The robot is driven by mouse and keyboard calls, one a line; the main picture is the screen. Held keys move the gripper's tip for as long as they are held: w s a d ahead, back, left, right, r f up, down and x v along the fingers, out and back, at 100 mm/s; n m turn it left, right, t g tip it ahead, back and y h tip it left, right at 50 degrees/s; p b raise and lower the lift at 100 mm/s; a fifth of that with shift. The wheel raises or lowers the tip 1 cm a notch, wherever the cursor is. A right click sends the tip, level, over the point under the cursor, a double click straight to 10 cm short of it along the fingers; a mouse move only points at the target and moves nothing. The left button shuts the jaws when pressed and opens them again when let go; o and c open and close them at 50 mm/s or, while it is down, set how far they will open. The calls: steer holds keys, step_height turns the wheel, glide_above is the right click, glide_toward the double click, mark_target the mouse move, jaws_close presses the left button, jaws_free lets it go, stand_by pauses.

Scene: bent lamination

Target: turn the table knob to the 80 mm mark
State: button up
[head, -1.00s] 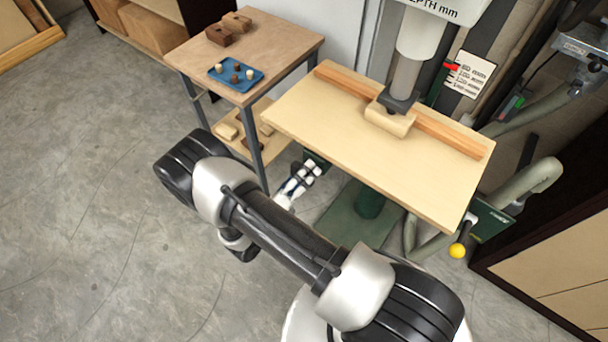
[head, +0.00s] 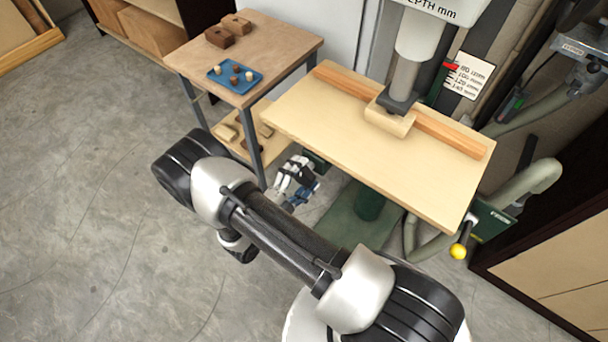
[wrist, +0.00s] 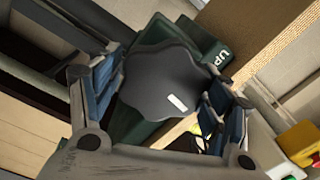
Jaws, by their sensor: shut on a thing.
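A dark lobed knob (wrist: 165,80) with a small white mark sits between my gripper's blue-padded fingers in the wrist view. My gripper (wrist: 165,105) is shut on it, with pads at its left and right. In the head view my gripper (head: 298,183) is below the left front edge of the pale wooden table (head: 350,150), and the knob cannot be made out there. A white scale card (head: 470,75) with mm marks stands behind the table with a red pointer (head: 450,66) at its upper left. The lettering is too small to read surely.
A green housing marked "UP" (wrist: 222,57) lies behind the knob. A side table (head: 290,50) with a blue tray (head: 236,80) stands to the left. Open floor (head: 80,200) lies at left.

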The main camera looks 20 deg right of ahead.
steer(key=shift+s+d+f+n, duration=0.2)
steer(key=shift+f+n, duration=0.3)
steer(key=shift+n, duration=0.6)
steer(key=o, duration=0.8)
steer(key=shift+d, duration=0.1)
steer(key=shift+o, duration=1.1)
steer(key=shift+w, duration=0.1)
